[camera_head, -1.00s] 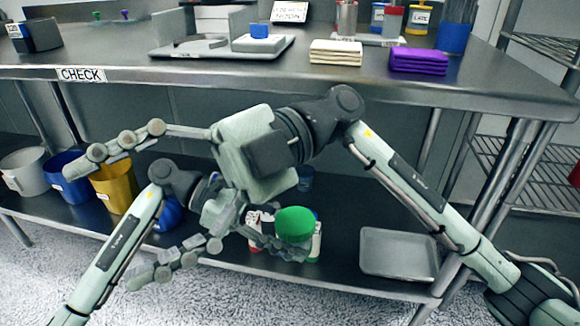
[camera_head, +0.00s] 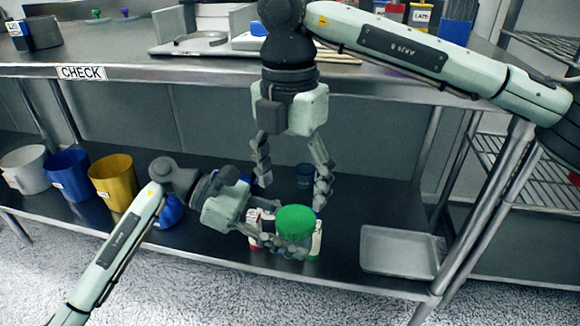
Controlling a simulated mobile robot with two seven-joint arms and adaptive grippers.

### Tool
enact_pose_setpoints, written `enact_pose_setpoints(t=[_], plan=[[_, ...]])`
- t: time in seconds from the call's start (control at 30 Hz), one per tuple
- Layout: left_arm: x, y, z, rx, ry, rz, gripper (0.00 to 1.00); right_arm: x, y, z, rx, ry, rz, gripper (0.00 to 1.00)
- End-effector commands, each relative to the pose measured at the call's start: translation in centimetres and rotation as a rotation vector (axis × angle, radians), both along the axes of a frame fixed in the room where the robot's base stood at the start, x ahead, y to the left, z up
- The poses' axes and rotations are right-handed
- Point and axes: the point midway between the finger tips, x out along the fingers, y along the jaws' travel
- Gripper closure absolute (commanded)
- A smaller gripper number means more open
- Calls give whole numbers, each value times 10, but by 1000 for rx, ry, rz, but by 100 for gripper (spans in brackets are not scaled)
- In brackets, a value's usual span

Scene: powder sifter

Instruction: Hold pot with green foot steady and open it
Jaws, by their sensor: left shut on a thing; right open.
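The pot (camera_head: 295,236) with a green end has its green part (camera_head: 296,218) facing up, above a greyish body. It is at the front of the lower shelf, and I cannot tell whether it touches the shelf. My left gripper (camera_head: 283,247) comes in from the left and is shut on the pot's body, hiding part of it. My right gripper (camera_head: 292,196) points down over the pot. It is open and empty, with its fingers spread to either side, above the green part.
White, blue and yellow mugs (camera_head: 113,182) stand at left. A grey tray (camera_head: 399,250) lies at right. The upper table edge (camera_head: 190,75) overhangs the shelf.

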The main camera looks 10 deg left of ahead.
Motion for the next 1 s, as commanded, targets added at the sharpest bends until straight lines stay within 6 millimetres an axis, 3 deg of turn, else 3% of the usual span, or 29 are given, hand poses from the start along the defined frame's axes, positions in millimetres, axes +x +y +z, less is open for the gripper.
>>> enact_pose_setpoints(t=[0.1,0.3,0.7,1.0], plan=[[0,0,1,-2,-1,1,100,-1,0,-20,1,4,1,26],[0,0,1,-2,-2,0,100,0,0,-43,2,2,1,26],[0,0,1,-2,-2,0,100,-1,0,-50,2,2,3,28],[0,-1,2,-4,-2,-2,100,0,1,-50,6,0,3,65]])
